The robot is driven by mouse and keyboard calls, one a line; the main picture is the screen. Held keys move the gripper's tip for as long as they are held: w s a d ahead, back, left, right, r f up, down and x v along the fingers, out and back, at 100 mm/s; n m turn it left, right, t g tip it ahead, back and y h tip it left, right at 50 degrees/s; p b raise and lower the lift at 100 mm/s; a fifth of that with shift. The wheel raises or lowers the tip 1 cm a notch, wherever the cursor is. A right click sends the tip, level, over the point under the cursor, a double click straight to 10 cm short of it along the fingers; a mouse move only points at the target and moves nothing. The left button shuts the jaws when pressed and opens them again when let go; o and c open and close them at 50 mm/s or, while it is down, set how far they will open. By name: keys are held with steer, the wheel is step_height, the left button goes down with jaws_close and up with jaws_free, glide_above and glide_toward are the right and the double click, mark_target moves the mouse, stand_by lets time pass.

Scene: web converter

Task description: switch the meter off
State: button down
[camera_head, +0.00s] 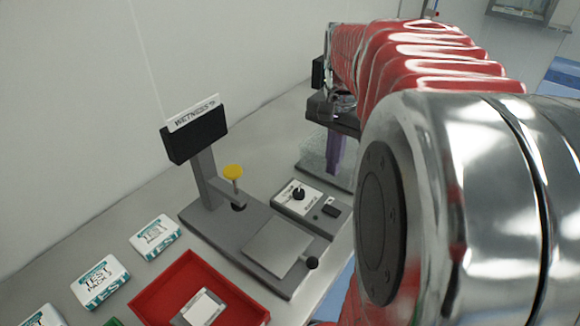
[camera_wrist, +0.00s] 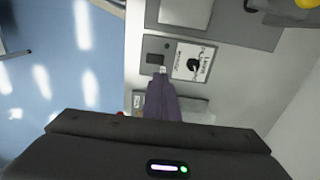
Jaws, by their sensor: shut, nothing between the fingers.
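The wetness meter (camera_head: 196,142) has a black display on a grey post, with a flat grey base and plate (camera_head: 276,246). A control box beside its base carries a black rotary knob (camera_head: 298,194) on a white dial and a dark switch (camera_head: 330,211). In the wrist view the knob (camera_wrist: 194,64) is right of the fingertips, and the dark switch (camera_wrist: 155,58) is just beyond them. My gripper (camera_wrist: 162,71) has purple fingers, shut and empty. In the head view my gripper (camera_head: 334,170) is behind the control box. I cannot tell its height or any contact.
A red tray (camera_head: 160,294) holding a pack stands in front of the meter. White test packs (camera_head: 100,282) lie to its left. A yellow knob (camera_head: 233,172) rises by the meter's post. A clear-sided device stands behind the control box, near my fingers. Blue floor lies beyond the bench edge.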

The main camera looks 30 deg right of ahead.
mark_target(332, 211)
step_height(332, 211, down, 12)
steer(key=shift+f, duration=0.1)
stand_by(0.5)
steer(key=shift+w+a, duration=0.15)
steer(key=shift+s+d, duration=0.2)
steer(key=shift+s, duration=0.05)
stand_by(0.3)
steer(key=shift+s+d+r, duration=0.15)
steer(key=shift+s+r, duration=0.1)
steer(key=shift+s, duration=0.35)
